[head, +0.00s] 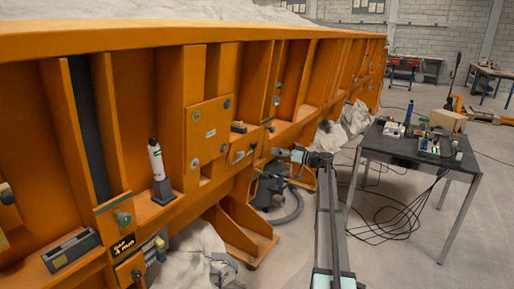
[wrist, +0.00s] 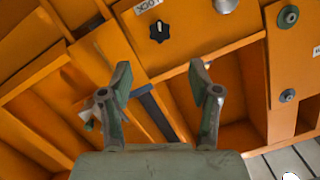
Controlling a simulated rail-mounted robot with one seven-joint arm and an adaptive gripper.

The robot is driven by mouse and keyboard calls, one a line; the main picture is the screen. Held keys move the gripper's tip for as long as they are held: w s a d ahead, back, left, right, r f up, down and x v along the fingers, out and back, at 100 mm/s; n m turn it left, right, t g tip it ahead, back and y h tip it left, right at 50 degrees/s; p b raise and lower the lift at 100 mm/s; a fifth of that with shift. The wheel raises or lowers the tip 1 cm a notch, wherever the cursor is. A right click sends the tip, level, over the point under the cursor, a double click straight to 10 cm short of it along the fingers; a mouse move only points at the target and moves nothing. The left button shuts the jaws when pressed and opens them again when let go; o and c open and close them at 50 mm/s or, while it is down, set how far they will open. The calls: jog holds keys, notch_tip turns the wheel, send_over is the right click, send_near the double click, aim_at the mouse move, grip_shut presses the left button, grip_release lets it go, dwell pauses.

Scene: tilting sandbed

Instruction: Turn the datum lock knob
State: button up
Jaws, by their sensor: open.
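A black star-shaped knob (wrist: 159,31) sits on an orange panel in the wrist view, beside a white label (wrist: 148,5) that appears to read LOCK, partly cut off. My gripper (wrist: 160,76) is open and empty. Its two fingers stand apart, below the knob in the picture, with the knob roughly in line with the gap between them. No contact with the knob shows. In the head view my gripper (head: 279,152) is small, at the end of my arm, close to the orange frame. I cannot make out the knob clearly there.
The large orange sandbed frame (head: 230,42) with ribs and recesses fills the left. A vacuum cleaner (head: 270,187) with a hose is on the floor near my arm. A dark table (head: 418,155) with tools stands right.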

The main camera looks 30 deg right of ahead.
aim_at(256, 147)
jog(key=p+x, duration=0.1)
jog(key=x, duration=1)
jog(key=shift+w+a+f, duration=0.1)
jog(key=shift+w, duration=0.15)
jog(key=c, duration=1.1)
